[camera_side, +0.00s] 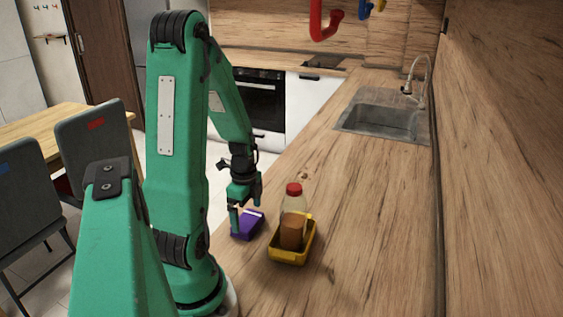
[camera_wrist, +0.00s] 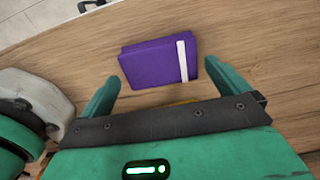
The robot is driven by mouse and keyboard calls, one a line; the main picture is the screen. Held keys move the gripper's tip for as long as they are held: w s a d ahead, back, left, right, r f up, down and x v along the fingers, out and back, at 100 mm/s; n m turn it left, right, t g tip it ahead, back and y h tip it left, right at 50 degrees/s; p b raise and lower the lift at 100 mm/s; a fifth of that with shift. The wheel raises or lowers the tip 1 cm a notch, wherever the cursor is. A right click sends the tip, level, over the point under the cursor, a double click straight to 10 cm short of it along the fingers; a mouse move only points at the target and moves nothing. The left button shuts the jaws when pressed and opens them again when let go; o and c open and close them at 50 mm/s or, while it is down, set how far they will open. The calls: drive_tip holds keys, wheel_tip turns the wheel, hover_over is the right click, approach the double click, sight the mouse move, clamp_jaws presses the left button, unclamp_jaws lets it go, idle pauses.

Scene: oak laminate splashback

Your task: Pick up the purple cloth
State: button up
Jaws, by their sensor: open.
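The purple cloth (camera_side: 248,226) lies folded on the wooden counter, near its left edge in the side view. In the wrist view the cloth (camera_wrist: 157,62) is a folded purple block with a white stripe near its right end. My gripper (camera_side: 245,207) is above the cloth in the side view. In the wrist view my gripper (camera_wrist: 160,83) is open, with one finger to the left and one to the right of the cloth's near side. Nothing is between the fingers' tips except the view of the cloth. I cannot tell the exact height above it.
A yellow tray (camera_side: 291,257) holding a clear bottle with a red cap (camera_side: 293,190) and a brown item (camera_side: 292,232) stands just right of the cloth. A sink (camera_side: 384,121) is farther back. The counter (camera_side: 365,215) to the right is clear.

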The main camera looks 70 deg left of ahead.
drive_tip(key=shift+f, duration=1)
drive_tip(key=c, duration=0.7)
